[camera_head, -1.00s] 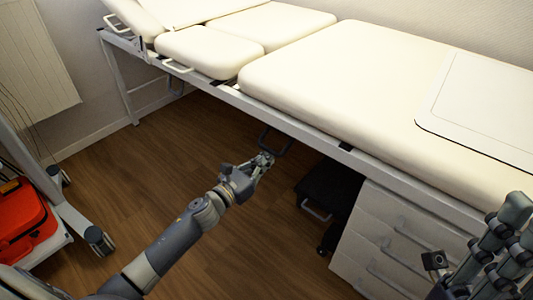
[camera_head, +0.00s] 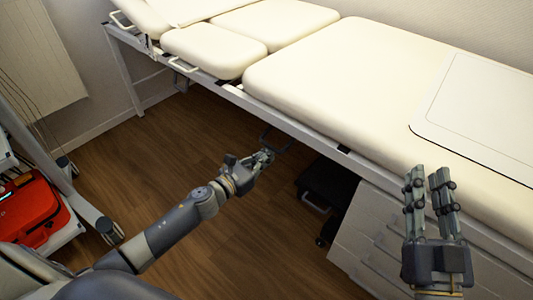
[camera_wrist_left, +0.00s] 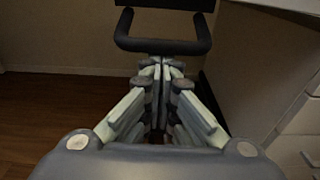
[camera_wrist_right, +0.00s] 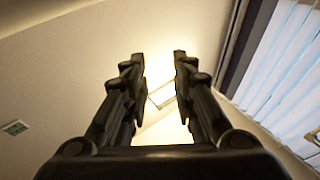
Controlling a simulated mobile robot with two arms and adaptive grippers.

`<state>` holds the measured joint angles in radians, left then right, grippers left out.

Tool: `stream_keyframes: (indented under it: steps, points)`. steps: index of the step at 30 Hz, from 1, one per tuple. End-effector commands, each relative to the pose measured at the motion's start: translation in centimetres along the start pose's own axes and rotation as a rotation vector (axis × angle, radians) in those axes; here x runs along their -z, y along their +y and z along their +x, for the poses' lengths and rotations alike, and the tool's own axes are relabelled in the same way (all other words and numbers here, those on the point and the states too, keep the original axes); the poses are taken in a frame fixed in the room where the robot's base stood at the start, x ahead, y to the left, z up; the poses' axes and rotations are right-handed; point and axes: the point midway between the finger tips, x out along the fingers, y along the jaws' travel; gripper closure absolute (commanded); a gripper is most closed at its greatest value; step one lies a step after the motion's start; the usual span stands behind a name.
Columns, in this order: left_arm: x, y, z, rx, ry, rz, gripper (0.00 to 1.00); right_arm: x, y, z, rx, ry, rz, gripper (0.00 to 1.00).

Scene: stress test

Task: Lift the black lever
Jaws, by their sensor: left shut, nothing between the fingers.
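The black lever (camera_head: 276,140) is a U-shaped bar hanging under the side rail of the exam bed. It also shows in the left wrist view (camera_wrist_left: 163,46), just beyond the fingertips. My left gripper (camera_head: 266,156) is shut and empty, its tips just below the lever's crossbar (camera_wrist_left: 163,62). From these views I cannot tell whether they touch it. My right gripper (camera_head: 428,172) points upward in front of the bed at the right. Its fingers are apart and empty in the right wrist view (camera_wrist_right: 160,62).
The cream exam bed (camera_head: 345,80) spans the back. White drawers (camera_head: 385,240) and a dark wheeled item (camera_head: 326,188) stand beneath it on the right. A cart with a red case (camera_head: 30,208) is at the left. The wooden floor (camera_head: 150,170) between is clear.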

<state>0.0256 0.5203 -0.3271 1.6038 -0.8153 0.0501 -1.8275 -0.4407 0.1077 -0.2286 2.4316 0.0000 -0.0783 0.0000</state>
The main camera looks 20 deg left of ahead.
Motion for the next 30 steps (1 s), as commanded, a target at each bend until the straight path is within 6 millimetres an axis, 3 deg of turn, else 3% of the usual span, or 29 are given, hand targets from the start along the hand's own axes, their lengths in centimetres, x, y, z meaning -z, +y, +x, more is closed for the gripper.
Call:
stream_keyframes:
  steps: [12,30]
  points:
    - [-0.5,0.0,-0.3,0.000,-0.001,0.000,1.00,-5.1,0.7,-1.1,-0.014,-0.275,-0.007,0.75]
    - [-0.9,0.1,-0.3,0.000,-0.006,0.001,1.00,-6.6,0.9,-1.7,-0.019,-0.356,-0.009,0.75]
